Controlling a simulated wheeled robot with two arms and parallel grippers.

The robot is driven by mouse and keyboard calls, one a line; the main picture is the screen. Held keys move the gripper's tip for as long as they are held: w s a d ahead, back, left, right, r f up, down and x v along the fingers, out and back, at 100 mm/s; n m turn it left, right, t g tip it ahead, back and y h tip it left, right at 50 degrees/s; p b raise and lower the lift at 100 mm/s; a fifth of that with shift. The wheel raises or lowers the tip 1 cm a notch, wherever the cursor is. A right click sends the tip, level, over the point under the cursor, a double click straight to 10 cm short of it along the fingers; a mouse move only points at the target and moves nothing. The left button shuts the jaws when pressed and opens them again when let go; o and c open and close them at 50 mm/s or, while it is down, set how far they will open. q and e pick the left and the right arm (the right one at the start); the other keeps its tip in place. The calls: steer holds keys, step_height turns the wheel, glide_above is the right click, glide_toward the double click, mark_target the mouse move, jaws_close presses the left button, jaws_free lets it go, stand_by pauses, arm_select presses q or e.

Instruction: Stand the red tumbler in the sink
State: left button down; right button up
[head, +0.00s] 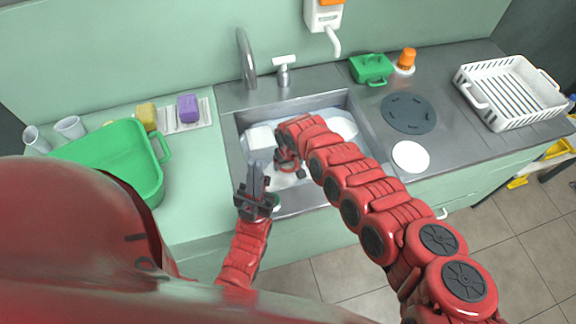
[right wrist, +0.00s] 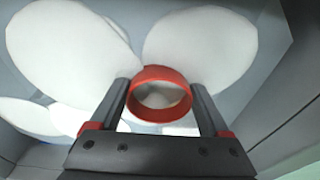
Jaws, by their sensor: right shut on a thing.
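The red tumbler (right wrist: 160,96) shows in the right wrist view as a round red rim with an open, pale inside. My right gripper (right wrist: 161,88) is shut on it, one dark finger on each side. In the head view my right arm reaches over the sink (head: 298,104), with its hand low in the basin. The tumbler cannot be clearly told from the red hand there. I cannot tell whether its base touches anything. My left gripper (head: 257,176) is near the sink's front left corner, its fingers close together, with nothing seen between them.
White dishes (head: 343,125) lie in the sink around the right hand. A tap (head: 246,60) stands behind it. A green tub (head: 120,155) and sponges (head: 188,108) are at left. A white plate (head: 410,156) and white rack (head: 510,92) are at right.

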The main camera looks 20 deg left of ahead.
steer(key=shift+f, duration=0.15)
steer(key=o, duration=1.2)
steer(key=shift+r, duration=0.5)
step_height(320, 180, up, 11)
steer(key=s+d, duration=0.1)
steer(key=shift+s+p, duration=0.3)
steer(key=shift+p, duration=0.15)
